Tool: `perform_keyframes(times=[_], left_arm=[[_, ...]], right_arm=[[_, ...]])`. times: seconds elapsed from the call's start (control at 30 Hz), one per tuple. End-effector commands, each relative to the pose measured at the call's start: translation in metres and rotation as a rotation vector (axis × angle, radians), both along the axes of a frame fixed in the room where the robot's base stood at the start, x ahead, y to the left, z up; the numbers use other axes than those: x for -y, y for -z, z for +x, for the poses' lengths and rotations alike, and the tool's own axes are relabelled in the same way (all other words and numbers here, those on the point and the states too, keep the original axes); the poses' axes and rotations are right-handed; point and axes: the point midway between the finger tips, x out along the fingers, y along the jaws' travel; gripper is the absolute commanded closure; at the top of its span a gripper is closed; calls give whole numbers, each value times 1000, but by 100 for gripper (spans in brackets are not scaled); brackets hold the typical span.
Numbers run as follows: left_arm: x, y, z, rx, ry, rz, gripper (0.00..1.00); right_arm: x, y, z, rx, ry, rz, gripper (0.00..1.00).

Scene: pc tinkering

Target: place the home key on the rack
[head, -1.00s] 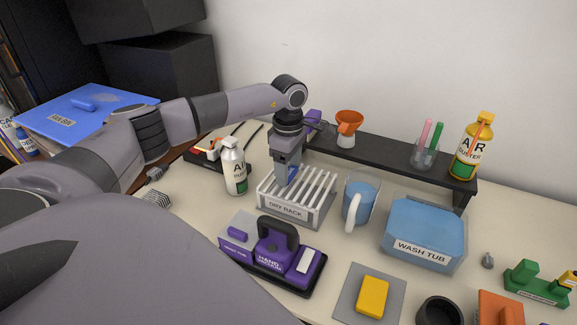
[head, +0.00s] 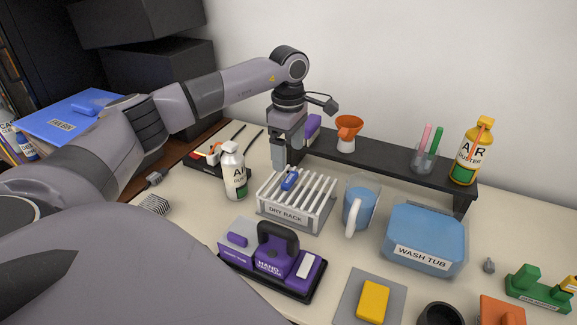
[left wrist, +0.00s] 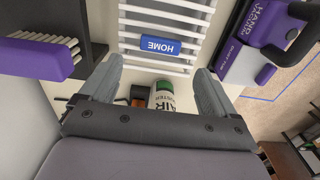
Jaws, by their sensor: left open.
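The home key is a blue keycap (head: 290,179) resting on the slats of the white dry rack (head: 287,217). In the left wrist view the blue key (left wrist: 160,46) reads HOME and lies across the rack's white bars (left wrist: 158,20), ahead of the fingertips. My left gripper (head: 286,165) is above the rack's back left part, just behind the key. In the left wrist view my left gripper (left wrist: 158,75) has its fingers wide apart with nothing between them, clear of the key. My right gripper is not in view.
A purple hand vacuum (head: 272,258) sits in front. A black shelf (head: 390,159) runs behind. The wash tub (head: 425,236) is further right.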

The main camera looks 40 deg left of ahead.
Motion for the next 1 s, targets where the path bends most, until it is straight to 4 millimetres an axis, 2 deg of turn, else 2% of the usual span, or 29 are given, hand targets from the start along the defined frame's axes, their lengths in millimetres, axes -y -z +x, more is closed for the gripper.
perform_keyframes(times=[0.1, 0.33, 1.0], left_arm=[[0, -25, 1, 3, 0, -1, 10], [0, -50, 0, 0, 0, 0, 10], [0, -53, 0, -1, 0, 0, 10]], right_arm=[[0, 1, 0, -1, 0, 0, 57], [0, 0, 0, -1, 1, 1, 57], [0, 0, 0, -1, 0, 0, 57]])
